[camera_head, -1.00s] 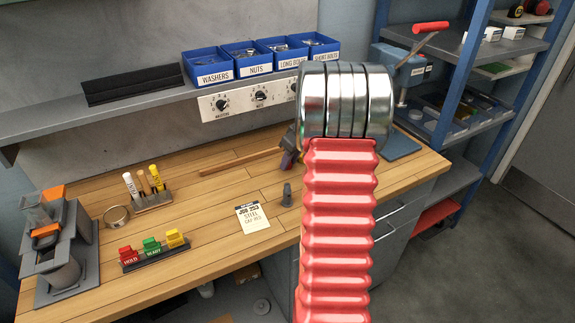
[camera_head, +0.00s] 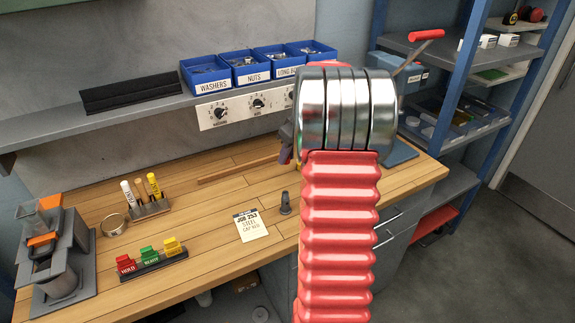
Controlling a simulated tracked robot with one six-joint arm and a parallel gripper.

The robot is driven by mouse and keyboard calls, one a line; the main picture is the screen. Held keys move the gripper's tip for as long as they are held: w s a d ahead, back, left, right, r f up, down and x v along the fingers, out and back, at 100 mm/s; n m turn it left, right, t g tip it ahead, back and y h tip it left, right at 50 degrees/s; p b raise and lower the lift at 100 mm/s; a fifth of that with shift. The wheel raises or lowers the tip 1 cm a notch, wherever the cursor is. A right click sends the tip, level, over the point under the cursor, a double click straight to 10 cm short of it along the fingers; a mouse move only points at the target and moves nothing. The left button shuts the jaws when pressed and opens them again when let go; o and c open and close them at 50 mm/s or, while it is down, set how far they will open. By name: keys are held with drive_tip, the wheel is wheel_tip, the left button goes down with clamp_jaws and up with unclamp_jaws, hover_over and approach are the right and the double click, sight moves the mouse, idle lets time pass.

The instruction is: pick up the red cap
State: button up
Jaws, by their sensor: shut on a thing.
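I cannot make out the red cap for certain in this view. My own red ribbed arm with its silver rings fills the middle and hides part of the bench and shelf behind it. My gripper is not clearly visible; it seems hidden behind the arm. A small grey and purplish shape shows at the arm's left edge, but I cannot tell what it is. The job card (camera_head: 251,225) lies on the wooden bench (camera_head: 205,215), and a small grey peg (camera_head: 286,204) stands to its right.
Blue bins (camera_head: 207,75) stand on the shelf above a knob panel (camera_head: 213,115). A rack of coloured tags (camera_head: 153,259), a marker holder (camera_head: 150,207), a ring (camera_head: 113,224) and a grey fixture (camera_head: 60,265) occupy the bench's left. A blue rack (camera_head: 457,85) stands right.

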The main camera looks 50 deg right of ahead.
drive_tip(key=shift+r, duration=2.3)
drive_tip(key=shift+a, duration=0.1)
